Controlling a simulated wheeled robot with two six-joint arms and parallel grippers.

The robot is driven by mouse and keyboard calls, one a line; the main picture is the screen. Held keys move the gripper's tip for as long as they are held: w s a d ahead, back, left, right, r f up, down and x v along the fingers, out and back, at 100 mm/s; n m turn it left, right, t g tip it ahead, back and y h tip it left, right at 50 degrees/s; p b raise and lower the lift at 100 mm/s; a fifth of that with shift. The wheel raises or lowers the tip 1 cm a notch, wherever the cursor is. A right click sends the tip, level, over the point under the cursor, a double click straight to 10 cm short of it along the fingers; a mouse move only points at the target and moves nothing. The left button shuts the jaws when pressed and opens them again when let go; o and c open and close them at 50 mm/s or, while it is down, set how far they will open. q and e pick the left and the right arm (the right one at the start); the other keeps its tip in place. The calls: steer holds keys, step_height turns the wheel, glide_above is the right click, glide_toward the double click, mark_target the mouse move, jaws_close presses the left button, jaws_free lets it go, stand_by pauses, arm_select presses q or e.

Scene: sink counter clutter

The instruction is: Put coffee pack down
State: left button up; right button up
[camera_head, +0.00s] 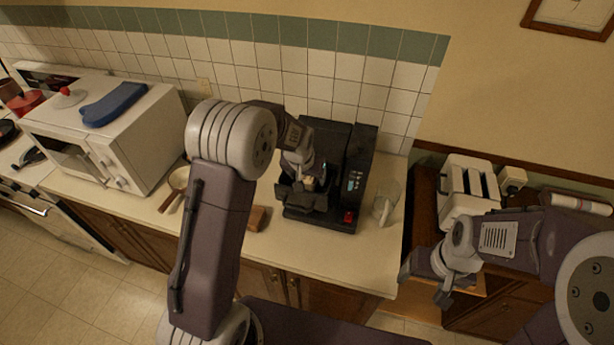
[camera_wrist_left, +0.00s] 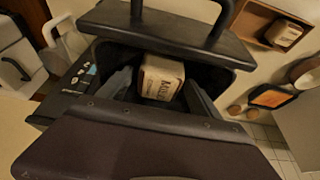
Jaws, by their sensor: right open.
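The coffee pack (camera_wrist_left: 162,78) is a small tan paper block with dark print. In the head view the left gripper (camera_head: 308,182) is at the front of the black coffee machine (camera_head: 330,150), and the pack is mostly hidden. I cannot tell whether the pack's underside touches anything. My right gripper (camera_head: 428,280) is open and empty, to the right beyond the counter end.
A glass jug (camera_head: 386,203) stands right of the machine. A brown block (camera_head: 258,218) lies near the counter's front edge. A toaster (camera_head: 468,190) stands at the right.

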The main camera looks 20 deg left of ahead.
arm_select(q)
steer(key=shift+s+r, duration=0.25)
steer(key=b+v, duration=0.2)
steer(key=v, duration=1)
steer(key=s+a+f+g, duration=0.1)
steer(key=s+f+g, duration=0.1)
steer(key=s+f, duration=0.6)
steer(key=s+a+f+g, duration=0.1)
steer(key=s+f, duration=0.3)
steer(key=s, duration=0.8)
step_height(320, 180, down, 11)
steer(key=b, duration=1)
steer(key=shift+n+b, duration=0.3)
steer(key=shift+b, duration=0.05)
steer(key=shift+a, duration=0.15)
steer(key=shift+w, duration=0.1)
